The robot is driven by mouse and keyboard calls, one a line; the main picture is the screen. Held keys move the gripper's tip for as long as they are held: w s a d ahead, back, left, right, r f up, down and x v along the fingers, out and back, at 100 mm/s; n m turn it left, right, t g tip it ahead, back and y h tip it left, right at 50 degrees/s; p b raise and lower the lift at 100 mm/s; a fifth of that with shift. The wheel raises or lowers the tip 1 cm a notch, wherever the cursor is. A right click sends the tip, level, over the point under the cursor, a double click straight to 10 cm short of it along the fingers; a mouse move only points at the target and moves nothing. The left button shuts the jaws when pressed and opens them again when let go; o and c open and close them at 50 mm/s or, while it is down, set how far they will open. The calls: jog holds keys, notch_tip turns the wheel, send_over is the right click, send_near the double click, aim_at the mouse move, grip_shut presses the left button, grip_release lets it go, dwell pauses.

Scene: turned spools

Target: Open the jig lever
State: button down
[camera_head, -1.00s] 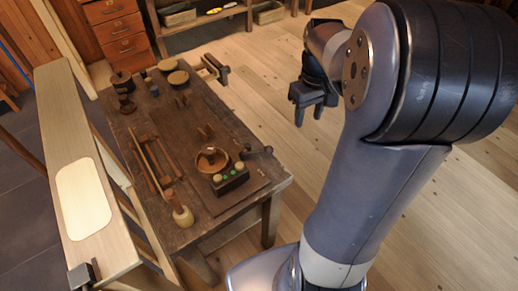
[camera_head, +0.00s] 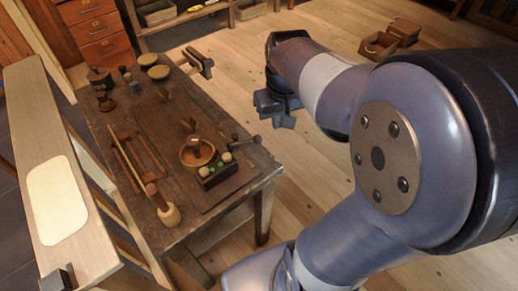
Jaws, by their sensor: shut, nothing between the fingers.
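The jig stands at the near right of the dark wooden workbench (camera_head: 168,205). It shows as a round wooden bowl-like piece (camera_head: 197,153) next to a black box (camera_head: 219,172) with green and pale round tops. A dark lever (camera_head: 247,141) with a knob at its end sticks out to the right from beside them, near the bench's right edge. How far the lever is turned is hard to tell. My gripper (camera_head: 276,115) is shut and empty. It appears above and right of the lever in the picture, apart from it, over the floor side of the bench.
A pale plank table (camera_head: 50,120) runs along the left. Open floor lies right.

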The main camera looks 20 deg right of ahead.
aim_at(244, 142)
jog(key=shift+m+t, duration=0.6)
jog(key=shift+m, duration=0.1)
jog(key=a+f, duration=0.1)
jog(key=s+a+f+b, duration=0.1)
jog(key=a+f+b, duration=0.1)
jog(key=shift+s+a, duration=0.2)
jog(key=shift+s, duration=0.2)
jog(key=b+x, duration=0.2)
jog(key=x, duration=0.8)
jog(key=shift+f, duration=0.15)
jog(key=shift+w+d, duration=0.15)
jog(key=shift+w, duration=1)
jog(key=shift+w+d+f, duration=0.1)
jog(key=shift+w+f, duration=0.05)
jog(key=shift+w, duration=0.7)
